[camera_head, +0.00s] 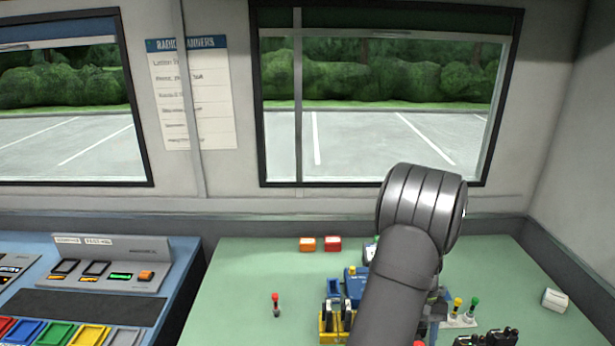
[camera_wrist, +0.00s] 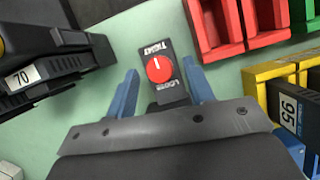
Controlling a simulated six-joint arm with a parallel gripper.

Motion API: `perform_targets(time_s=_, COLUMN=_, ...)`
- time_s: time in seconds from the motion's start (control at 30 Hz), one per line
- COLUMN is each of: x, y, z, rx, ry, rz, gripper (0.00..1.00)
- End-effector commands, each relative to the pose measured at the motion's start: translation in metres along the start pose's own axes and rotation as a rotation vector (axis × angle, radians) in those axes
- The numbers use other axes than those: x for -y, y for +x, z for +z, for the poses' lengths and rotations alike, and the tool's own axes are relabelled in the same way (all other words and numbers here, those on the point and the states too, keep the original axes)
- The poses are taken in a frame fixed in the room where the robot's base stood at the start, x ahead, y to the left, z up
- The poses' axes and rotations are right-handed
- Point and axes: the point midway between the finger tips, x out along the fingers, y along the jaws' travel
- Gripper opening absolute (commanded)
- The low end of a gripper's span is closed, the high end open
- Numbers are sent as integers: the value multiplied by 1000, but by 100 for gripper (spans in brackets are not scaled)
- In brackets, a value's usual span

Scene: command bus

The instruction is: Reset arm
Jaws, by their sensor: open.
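My gripper (camera_wrist: 160,69) shows in the wrist view with its two blue fingers spread apart and nothing held between them. A black block with a red round knob (camera_wrist: 159,69) lies between and just beyond the fingers. The block reads "TIGHT" at one end and what looks like "LOOSE" at the other. I cannot tell whether the fingers touch it. In the head view my arm reaches over the green table (camera_head: 235,285) and hides most of the gripper.
In the wrist view, a black device marked 70 (camera_wrist: 40,70) is left, a red bin (camera_wrist: 232,25) upper right, a yellow bin (camera_wrist: 262,80) with a device marked 95 right. In the head view, a red-topped lever (camera_head: 275,305) and white box (camera_head: 555,299) stand apart; a console (camera_head: 110,265) is left.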

Motion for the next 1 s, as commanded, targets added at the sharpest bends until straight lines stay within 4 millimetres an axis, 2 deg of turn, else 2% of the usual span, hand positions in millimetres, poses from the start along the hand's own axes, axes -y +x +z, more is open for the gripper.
perform_targets(time_s=0.3, x=5, y=0, z=1, rx=0, ry=-365, rz=152, gripper=48)
perform_targets(time_s=0.5, x=6, y=0, z=2, rx=0, ry=-545, rz=226, gripper=48)
perform_targets(time_s=0.7, x=6, y=0, z=2, rx=-1, ry=-632, rz=263, gripper=48)
perform_targets(time_s=1.0, x=6, y=0, z=2, rx=-2, ry=-644, rz=268, gripper=48)
